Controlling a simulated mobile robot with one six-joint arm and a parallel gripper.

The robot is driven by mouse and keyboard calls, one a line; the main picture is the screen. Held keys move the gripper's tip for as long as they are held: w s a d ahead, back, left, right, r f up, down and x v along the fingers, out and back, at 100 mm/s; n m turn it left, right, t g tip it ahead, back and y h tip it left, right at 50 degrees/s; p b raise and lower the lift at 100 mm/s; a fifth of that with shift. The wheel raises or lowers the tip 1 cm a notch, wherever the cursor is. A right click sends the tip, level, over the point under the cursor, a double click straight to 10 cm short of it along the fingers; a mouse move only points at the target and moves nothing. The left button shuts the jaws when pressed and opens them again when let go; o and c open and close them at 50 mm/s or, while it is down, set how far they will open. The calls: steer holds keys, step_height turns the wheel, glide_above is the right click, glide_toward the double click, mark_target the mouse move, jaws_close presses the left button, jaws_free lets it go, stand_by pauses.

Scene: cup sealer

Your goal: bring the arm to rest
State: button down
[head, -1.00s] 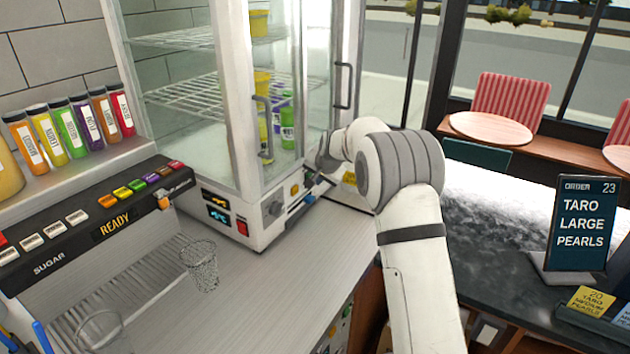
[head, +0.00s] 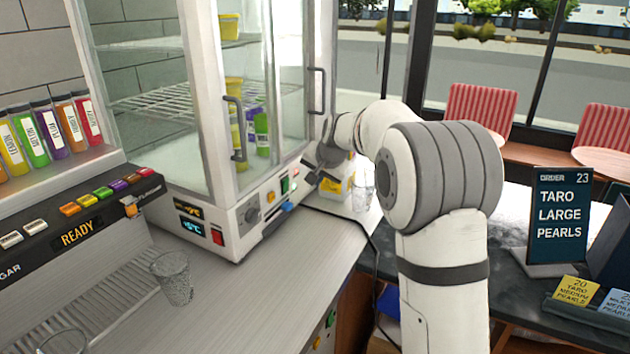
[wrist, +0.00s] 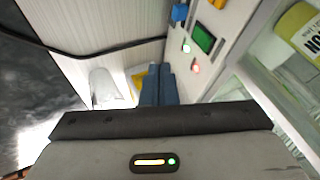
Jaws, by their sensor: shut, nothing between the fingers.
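My arm reaches from the lower right of the head view toward the control panel of the glass cabinet (head: 262,205). My gripper (head: 311,184) is beside the panel's right end, close to the cabinet's front corner. I cannot tell whether it touches the panel. In the wrist view the gripper's fingers (wrist: 158,85) lie together with nothing between them. A clear cup (wrist: 103,88) and a yellow item (wrist: 138,76) are beyond the fingers; the clear cup also shows in the head view (head: 363,193).
A clear cup (head: 172,278) stands on the left counter by the dispenser (head: 75,237). Coloured bottles (head: 45,135) line a shelf. An order sign (head: 561,222) stands on the dark counter at right. A black cable (head: 372,240) runs over the counter edge.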

steer(key=s+d+f+n+g+h, duration=0.1)
steer(key=s+d, duration=0.3)
steer(key=s, duration=1.7)
steer(key=s+d+f+n+g+h, duration=0.1)
steer(key=s+d+f+n+g, duration=0.1)
steer(key=s, duration=1.9)
steer(key=shift+s+d+n+g, duration=0.3)
steer(key=shift+d+n, duration=0.6)
steer(key=shift+n, duration=0.3)
